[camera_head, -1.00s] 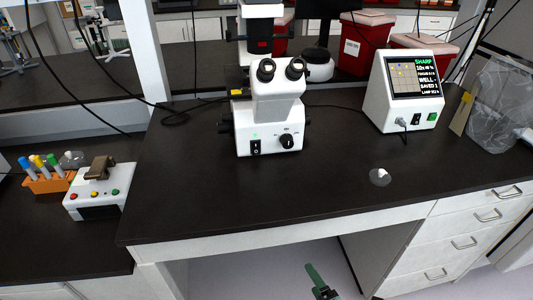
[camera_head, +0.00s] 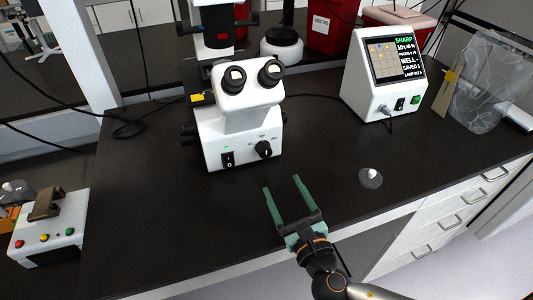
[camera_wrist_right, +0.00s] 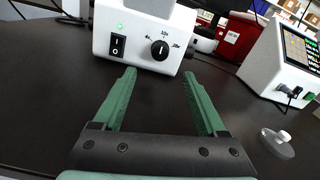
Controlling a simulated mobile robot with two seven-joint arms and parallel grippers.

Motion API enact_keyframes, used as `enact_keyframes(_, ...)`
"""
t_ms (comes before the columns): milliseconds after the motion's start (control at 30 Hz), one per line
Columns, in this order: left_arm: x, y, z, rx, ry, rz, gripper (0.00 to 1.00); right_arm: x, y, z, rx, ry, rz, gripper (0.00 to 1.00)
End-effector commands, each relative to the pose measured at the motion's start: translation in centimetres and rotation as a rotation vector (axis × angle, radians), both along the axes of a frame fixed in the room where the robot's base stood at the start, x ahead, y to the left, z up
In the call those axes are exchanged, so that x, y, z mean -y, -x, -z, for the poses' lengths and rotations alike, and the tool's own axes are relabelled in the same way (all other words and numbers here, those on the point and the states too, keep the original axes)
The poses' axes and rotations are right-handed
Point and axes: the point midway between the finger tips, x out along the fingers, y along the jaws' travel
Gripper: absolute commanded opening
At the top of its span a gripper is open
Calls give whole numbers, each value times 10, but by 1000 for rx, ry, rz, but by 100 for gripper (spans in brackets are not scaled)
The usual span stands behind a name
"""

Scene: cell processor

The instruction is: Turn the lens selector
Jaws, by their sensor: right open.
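The white microscope (camera_head: 238,115) stands on the black bench. Its lens selector (camera_head: 264,149) is a round black knob on the front face, right of a black power switch (camera_head: 227,159) with a green light. In the right wrist view, the lens selector (camera_wrist_right: 160,50) has printed marks around it, and its white pointer line is near upright. My right gripper (camera_head: 282,184) is open and empty, its green fingers pointing at the microscope's front, short of the knob. In the right wrist view, the knob sits beyond and between the fingertips (camera_wrist_right: 159,72). My left gripper is not in view.
A white monitor box (camera_head: 383,75) stands at the right. A small clear dish (camera_head: 370,178) lies on the bench right of my gripper. A white device with buttons (camera_head: 47,240) is at the left. The bench before the microscope is clear.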

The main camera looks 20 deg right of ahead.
Motion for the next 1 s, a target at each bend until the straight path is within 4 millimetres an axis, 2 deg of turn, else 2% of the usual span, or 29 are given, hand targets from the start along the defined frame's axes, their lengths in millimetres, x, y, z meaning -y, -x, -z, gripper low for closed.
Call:
enact_keyframes(300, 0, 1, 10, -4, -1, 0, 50, -1, -63, -1, 6, -1, 3, 74)
enact_keyframes(500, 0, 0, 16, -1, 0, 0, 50, -3, -93, 1, 2, -1, 2, 74)
enact_keyframes(700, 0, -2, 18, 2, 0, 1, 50, -3, -106, 0, -1, -3, 1, 74)
enact_keyframes(1000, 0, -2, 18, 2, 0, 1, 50, -3, -107, 0, -1, -2, 1, 73)
